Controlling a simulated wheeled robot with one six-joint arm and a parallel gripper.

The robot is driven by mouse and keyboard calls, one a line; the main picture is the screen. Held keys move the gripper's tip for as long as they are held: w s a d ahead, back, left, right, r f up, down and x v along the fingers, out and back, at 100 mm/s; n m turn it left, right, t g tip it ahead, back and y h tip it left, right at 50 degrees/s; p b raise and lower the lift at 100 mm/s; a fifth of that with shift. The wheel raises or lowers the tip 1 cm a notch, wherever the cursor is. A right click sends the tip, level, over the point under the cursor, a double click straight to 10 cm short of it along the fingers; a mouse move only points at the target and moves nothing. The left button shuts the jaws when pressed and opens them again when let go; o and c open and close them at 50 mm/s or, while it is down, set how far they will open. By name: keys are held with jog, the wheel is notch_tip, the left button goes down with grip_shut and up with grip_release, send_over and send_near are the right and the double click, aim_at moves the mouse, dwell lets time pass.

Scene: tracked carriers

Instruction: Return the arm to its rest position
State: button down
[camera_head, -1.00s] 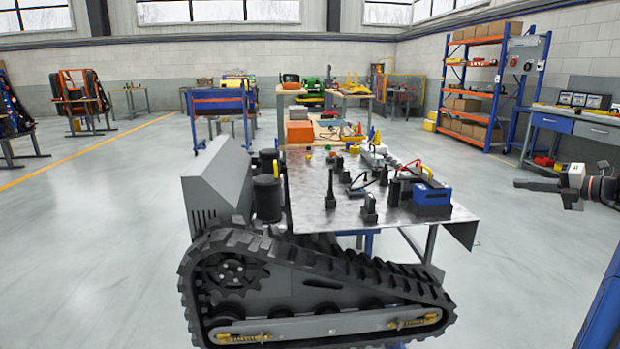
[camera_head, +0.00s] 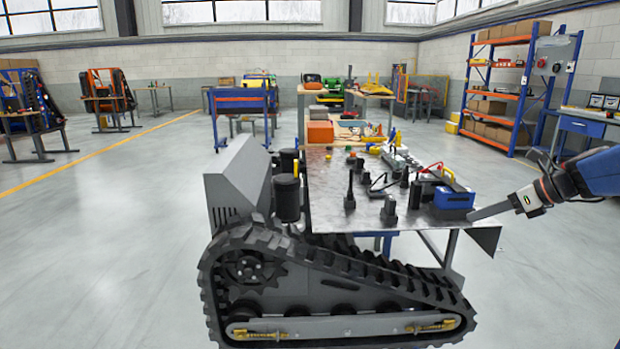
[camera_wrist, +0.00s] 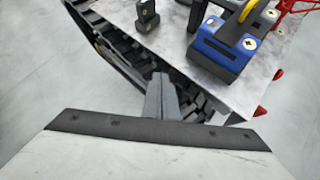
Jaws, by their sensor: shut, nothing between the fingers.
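My gripper (camera_head: 476,214) is at the right of the head view, reaching in from the right. Its long grey fingers are together and empty, and point left. They show beside the right end of the carrier's metal deck (camera_head: 330,208), close to the blue box (camera_head: 454,199). Whether they touch the deck cannot be told. In the wrist view the fingers (camera_wrist: 161,92) also look closed, with the carrier's track behind them. The blue box (camera_wrist: 225,50) lies past the fingertips there. The upper part of my arm is cut off by the picture edge.
The tracked carrier (camera_head: 335,300) fills the middle foreground, with several black fittings on its deck. An orange-and-blue shelf (camera_head: 500,85) and a blue workbench (camera_head: 580,125) stand at the back right. Open floor (camera_head: 110,230) lies to the left.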

jog(key=s+a+f+n+g+h, duration=0.2)
jog(key=s+a+f+n, duration=0.1)
jog(key=s+a+n, duration=0.45)
jog(key=s+a+f+n+g+h, duration=0.1)
jog(key=s+a+f+n, duration=0.2)
jog(key=s+a+n, duration=0.4)
jog(key=s+f+n+h, duration=0.2)
jog(key=s+f+n, duration=0.1)
jog(key=s+n, duration=0.4)
jog(key=s+f+n+h, duration=0.2)
jog(key=s+f+n, duration=0.2)
jog(key=s+n, duration=0.3)
jog(key=shift+s+t, duration=0.4)
jog(key=shift+s, duration=0.1)
jog(key=shift+n, duration=0.25)
